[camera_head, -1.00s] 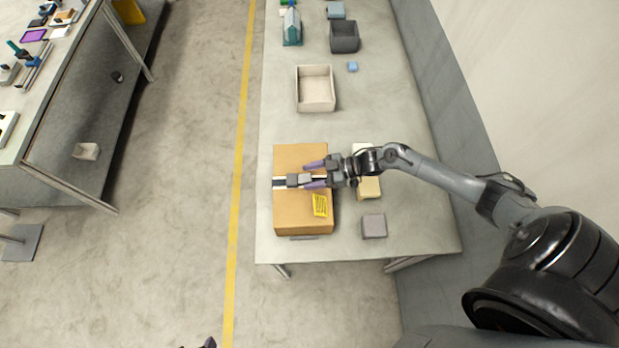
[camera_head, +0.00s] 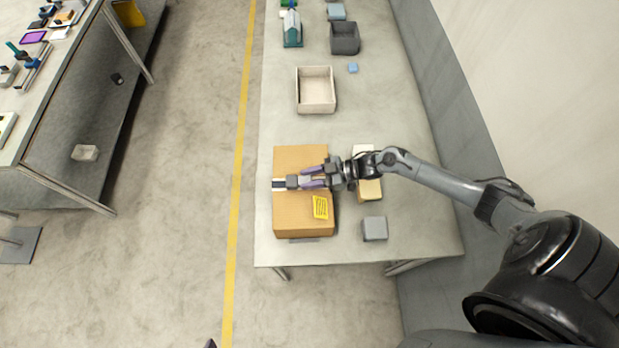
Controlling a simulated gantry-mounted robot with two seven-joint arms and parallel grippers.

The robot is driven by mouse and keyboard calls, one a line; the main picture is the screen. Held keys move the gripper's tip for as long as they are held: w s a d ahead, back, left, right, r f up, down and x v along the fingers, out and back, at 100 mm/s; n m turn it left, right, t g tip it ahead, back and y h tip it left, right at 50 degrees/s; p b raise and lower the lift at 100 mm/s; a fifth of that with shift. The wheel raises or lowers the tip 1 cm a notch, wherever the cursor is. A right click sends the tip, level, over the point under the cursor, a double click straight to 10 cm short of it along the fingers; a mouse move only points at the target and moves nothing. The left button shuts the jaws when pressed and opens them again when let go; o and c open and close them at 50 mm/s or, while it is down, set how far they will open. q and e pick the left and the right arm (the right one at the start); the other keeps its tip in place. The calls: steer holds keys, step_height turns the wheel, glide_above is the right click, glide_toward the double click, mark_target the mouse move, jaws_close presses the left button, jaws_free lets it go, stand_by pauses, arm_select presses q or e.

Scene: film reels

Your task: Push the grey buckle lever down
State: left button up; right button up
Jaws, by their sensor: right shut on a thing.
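A brown cardboard box (camera_head: 287,217) lies on the near part of the table, with a dark and white strap (camera_head: 278,185) across its top. The grey buckle (camera_head: 292,182) sits on the strap. My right gripper (camera_head: 312,177) reaches in from the right, low over the box, its purple fingertips beside the buckle. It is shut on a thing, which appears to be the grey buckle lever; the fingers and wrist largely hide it. The lever's angle is too small to tell. Only a dark tip, probably of my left gripper (camera_head: 210,344), shows at the bottom edge.
A yellow label (camera_head: 320,207) is on the box. A grey block (camera_head: 374,229) and a pale cream item (camera_head: 368,190) lie to its right. An open beige tray (camera_head: 316,108) and dark bin (camera_head: 344,49) stand farther back. Clear table lies between tray and box.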

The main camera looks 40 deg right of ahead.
steer(key=f+t+y+b, duration=0.1)
steer(key=b, duration=0.2)
steer(key=shift+d+f+y, duration=0.1)
steer(key=shift+f+y, duration=0.05)
steer(key=shift+y, duration=0.15)
steer(key=shift+r+t, duration=0.25)
steer(key=shift+t, duration=0.05)
steer(key=o, duration=1)
steer(key=shift+s, duration=0.1)
steer(key=shift+c, duration=0.2)
steer(key=shift+d, duration=0.1)
